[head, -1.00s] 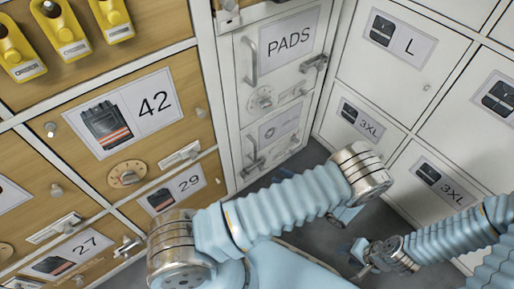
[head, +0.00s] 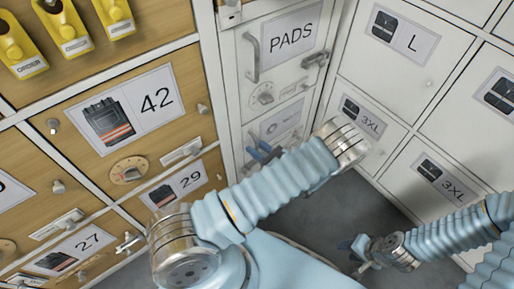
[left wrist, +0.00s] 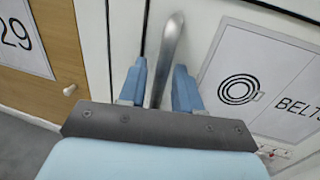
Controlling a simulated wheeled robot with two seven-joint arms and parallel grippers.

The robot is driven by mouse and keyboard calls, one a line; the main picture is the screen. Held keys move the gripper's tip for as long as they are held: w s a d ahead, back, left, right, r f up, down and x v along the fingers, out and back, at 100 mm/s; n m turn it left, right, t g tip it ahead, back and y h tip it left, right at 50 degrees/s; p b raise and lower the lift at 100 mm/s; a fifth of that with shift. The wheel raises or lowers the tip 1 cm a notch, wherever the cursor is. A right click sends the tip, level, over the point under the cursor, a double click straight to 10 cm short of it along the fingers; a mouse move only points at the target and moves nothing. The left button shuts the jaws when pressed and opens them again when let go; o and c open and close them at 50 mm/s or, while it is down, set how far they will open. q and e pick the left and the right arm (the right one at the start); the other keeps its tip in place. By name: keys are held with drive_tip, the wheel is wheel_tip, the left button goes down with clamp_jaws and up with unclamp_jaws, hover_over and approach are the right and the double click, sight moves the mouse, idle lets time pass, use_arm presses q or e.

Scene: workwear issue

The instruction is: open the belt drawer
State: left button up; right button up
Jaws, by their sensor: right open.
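The belt drawer is the white lower front under PADS, and its label (head: 283,122) with a coiled-belt picture shows in the head view. In the left wrist view, the label (left wrist: 262,93) reads BELT, cut off at the edge. A grey bar handle (left wrist: 169,48) stands at the drawer's left side. My left gripper (head: 263,152) is at this handle. In the left wrist view its blue fingers (left wrist: 160,85) are apart, with the bar between them. The drawer looks closed. My right gripper (head: 361,248) is open and empty, low over the floor.
The PADS drawer (head: 282,48) with its own handle and latch is directly above. Wooden drawers marked 42 (head: 130,110) and 29 (head: 180,186) stand at the left. White 3XL lockers (head: 438,181) close in the right side. Grey floor (head: 325,215) is free between.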

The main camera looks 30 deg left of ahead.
use_arm(q)
clamp_jaws()
drive_tip(key=shift+d, duration=0.15)
